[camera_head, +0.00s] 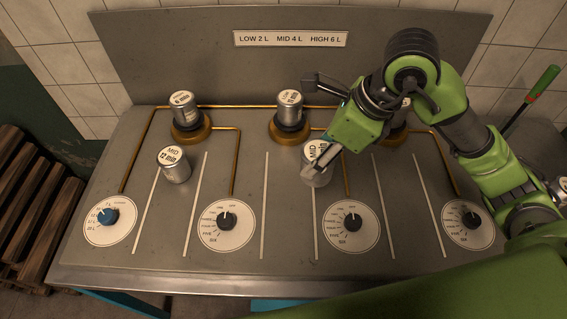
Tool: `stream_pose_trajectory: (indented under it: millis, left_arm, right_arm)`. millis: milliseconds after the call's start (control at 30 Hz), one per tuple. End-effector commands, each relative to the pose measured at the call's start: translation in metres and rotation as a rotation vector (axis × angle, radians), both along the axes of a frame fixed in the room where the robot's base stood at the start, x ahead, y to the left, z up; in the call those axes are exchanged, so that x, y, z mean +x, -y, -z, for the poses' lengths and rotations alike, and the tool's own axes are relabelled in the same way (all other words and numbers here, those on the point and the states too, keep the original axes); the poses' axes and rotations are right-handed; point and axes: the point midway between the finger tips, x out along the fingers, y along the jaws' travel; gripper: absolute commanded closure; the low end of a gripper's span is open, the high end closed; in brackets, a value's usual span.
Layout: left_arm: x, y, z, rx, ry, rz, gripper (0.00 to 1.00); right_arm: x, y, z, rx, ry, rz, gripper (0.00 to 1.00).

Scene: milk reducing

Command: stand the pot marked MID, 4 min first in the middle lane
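A small silver pot (314,179) with a white lid reading MID stands by the right-hand line of the middle lane (289,225); the rest of its label is covered. My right gripper (312,125) is spread open, one finger crossing in front of this pot's lid and the other well behind it. I cannot tell whether the finger touches the pot. Another silver pot (174,169), marked MID, 12 min, stands near the top of the left lane. My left gripper is out of view.
Pots stand on the left burner (191,133) and middle burner (289,132); the right burner (395,137) is partly behind my arm. Dials (227,222) line the front. A sign (291,39) reads LOW 2 L, MID 4 L, HIGH 6 L. The middle lane's front is clear.

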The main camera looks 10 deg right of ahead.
Motion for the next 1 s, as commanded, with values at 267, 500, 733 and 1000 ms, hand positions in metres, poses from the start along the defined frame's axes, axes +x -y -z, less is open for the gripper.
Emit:
stream_pose_trajectory:
  millis: [267, 500, 733, 1000]
  left_arm:
    - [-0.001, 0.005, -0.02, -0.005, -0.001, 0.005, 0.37]
    - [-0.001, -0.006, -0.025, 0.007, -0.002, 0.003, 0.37]
    - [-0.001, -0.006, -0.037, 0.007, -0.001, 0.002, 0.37]
    - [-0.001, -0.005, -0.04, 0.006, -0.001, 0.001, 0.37]
  right_arm:
    - [0.054, -0.026, 0.04, 0.002, -0.006, 0.001, 0.81]
    - [0.076, -0.035, 0.068, 0.002, 0.0, 0.002, 0.81]
    - [0.081, -0.038, 0.09, 0.002, -0.004, 0.003, 0.81]
    - [0.083, -0.038, 0.107, 0.003, 0.003, 0.002, 0.81]
